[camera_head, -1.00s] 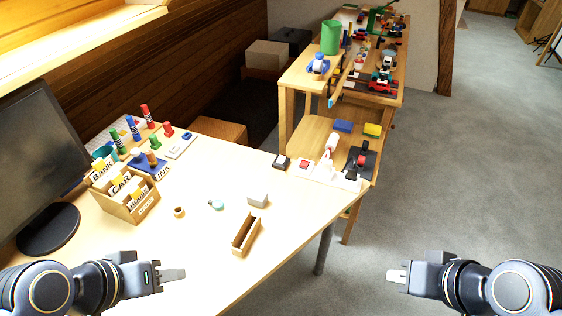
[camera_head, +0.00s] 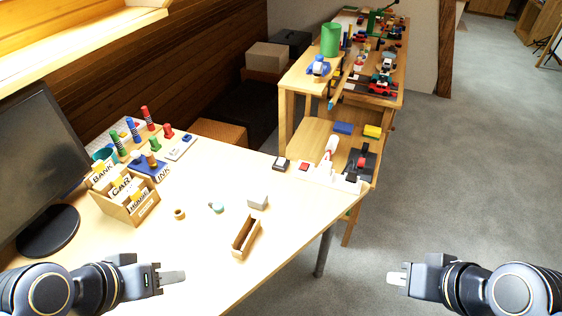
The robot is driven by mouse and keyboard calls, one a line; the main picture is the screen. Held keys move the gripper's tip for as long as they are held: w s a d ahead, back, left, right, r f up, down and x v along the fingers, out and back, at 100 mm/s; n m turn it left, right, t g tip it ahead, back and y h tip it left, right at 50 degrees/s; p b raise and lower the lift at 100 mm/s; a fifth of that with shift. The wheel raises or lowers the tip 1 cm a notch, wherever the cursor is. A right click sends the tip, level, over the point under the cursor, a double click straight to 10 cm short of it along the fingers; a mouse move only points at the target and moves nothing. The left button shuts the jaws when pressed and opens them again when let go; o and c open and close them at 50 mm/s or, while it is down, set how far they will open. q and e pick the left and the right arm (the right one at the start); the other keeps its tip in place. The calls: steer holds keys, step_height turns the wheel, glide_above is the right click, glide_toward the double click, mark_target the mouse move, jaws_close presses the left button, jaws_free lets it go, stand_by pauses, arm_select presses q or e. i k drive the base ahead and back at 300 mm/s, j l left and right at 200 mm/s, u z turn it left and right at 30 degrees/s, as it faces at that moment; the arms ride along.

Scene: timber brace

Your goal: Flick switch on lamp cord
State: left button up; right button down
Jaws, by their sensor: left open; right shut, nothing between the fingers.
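I cannot make out a lamp or its cord for certain. Switch-like items sit at the desk's far right corner: a small dark box with a pale top (camera_head: 281,164), a white piece with a red button (camera_head: 303,167), and a black piece with a red part (camera_head: 361,162). I cannot tell which, if any, is the cord switch. My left gripper (camera_head: 172,277) is open and empty over the desk's near edge. My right gripper (camera_head: 396,278) is shut and empty over the floor, right of the desk. Both are well apart from these items.
The desk (camera_head: 300,213) holds a card box (camera_head: 129,197), a monitor (camera_head: 38,165), a narrow wooden tray (camera_head: 246,237), a grey block (camera_head: 257,202) and peg toys at the back left. A toy-covered wooden bench (camera_head: 300,82) stands behind. Grey floor (camera_head: 450,180) is clear at right.

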mark_target(281, 160)
steer(key=i+l+u, duration=0.15)
steer(key=u, duration=0.25)
steer(key=i+l+u, duration=0.15)
steer(key=l+u, duration=0.2)
steer(key=i+l+u, duration=0.1)
steer(key=l+u, duration=0.15)
steer(key=u, duration=0.15)
steer(key=l+u, duration=0.35)
steer(key=i+j, duration=0.05)
